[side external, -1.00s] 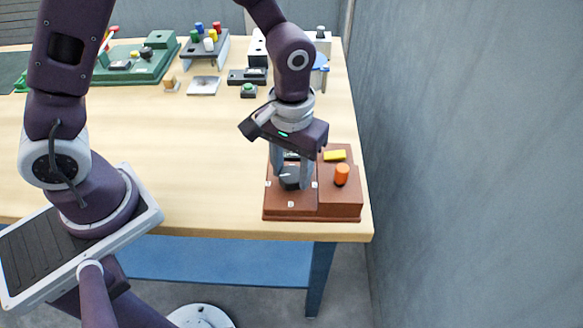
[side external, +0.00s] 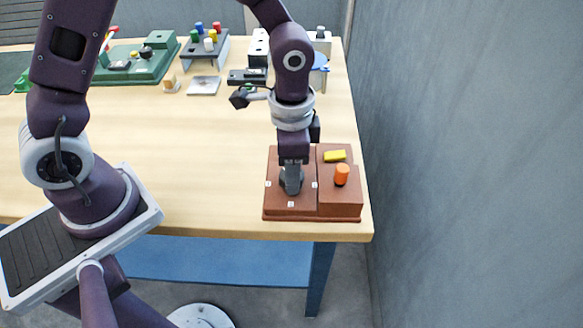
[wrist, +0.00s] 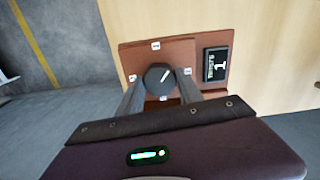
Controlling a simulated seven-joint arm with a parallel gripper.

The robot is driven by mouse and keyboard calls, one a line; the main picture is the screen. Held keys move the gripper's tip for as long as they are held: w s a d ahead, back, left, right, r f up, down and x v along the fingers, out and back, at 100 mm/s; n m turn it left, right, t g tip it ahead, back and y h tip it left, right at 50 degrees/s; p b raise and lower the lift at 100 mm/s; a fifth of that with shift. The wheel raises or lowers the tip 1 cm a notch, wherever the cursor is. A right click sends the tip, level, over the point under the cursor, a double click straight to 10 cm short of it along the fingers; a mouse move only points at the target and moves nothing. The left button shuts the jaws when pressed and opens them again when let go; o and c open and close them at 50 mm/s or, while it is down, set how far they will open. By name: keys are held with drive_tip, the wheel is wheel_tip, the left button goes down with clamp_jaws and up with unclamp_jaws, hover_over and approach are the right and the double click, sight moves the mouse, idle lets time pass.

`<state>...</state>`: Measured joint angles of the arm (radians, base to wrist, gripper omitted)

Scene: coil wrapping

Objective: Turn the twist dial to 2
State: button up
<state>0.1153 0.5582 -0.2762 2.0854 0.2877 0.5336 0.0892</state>
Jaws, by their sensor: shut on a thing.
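The twist dial (wrist: 157,80) is a dark round knob with a white pointer line, on a brown box (side external: 275,205). In the wrist view its pointer slants up and right, between two of the small white labels around it. My gripper (wrist: 159,84) is shut on the dial, one finger on each side. In the side view my gripper (side external: 291,182) points straight down and mostly hides the dial. A dark display (wrist: 216,64) beside the dial shows a large 1, turned sideways; its smaller text is hard to read.
A green board (side external: 150,65), a rack with coloured pegs (side external: 205,48) and small devices stand farther back. The table's middle left is clear.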

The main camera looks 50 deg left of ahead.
drive_tip(key=m, duration=0.5)
drive_tip(key=shift+m, duration=2.3)
drive_tip(key=o, duration=1.4)
drive_tip(key=shift+r, duration=0.1)
wheel_tip(320, 180, up, 7)
drive_tip(key=shift+f, duration=0.1)
